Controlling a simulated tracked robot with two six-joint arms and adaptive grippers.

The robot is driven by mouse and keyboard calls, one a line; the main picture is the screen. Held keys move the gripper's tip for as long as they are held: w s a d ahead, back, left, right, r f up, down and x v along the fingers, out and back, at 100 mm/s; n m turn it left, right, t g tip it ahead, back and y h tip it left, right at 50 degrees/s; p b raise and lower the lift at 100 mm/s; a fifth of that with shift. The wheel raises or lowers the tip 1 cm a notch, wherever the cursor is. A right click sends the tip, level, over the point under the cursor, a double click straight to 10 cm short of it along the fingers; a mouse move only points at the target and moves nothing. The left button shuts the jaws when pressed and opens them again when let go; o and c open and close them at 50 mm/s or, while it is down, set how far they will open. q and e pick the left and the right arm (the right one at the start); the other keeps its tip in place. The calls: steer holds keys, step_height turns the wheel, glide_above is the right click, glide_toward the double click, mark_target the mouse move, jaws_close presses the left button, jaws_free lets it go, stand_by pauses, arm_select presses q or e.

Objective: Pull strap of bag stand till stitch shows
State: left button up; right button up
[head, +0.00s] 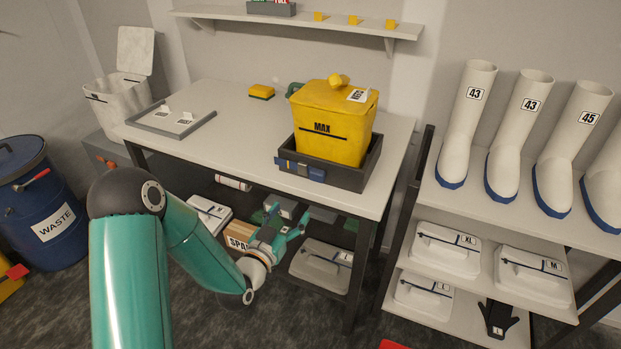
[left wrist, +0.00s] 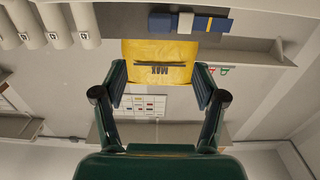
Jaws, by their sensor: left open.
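The yellow bag (head: 330,120), marked MAX, stands in a dark grey tray-like stand (head: 352,177) at the bench's right front. A blue strap-like piece (head: 300,171) runs along the stand's front face. In the left wrist view, which is upside down, the blue piece (left wrist: 160,22) has a pale part and a narrow yellow band; I cannot tell whether either is a stitch. My left gripper (head: 288,215) is open and empty, below and in front of the stand. In the left wrist view its fingers (left wrist: 160,75) frame the bag (left wrist: 158,50) beyond them. My right gripper is not in view.
The white bench top (head: 225,130) is clear in the middle, with a grey tray (head: 172,121) at left and a yellow sponge (head: 261,92) behind. White cases and a cardboard box (head: 238,236) sit below. A boot rack (head: 433,185) stands close at right.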

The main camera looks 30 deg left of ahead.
mark_target(316, 178)
arm_select(q)
steer(key=w+p, duration=0.1)
steer(key=w, duration=0.4)
steer(key=w+p, duration=0.1)
steer(key=w, duration=0.4)
steer(key=w+p, duration=0.1)
steer(key=w, duration=0.4)
steer(key=shift+a, duration=0.35)
steer(key=shift+s, duration=0.1)
jaws_close()
steer(key=shift+f, duration=0.1)
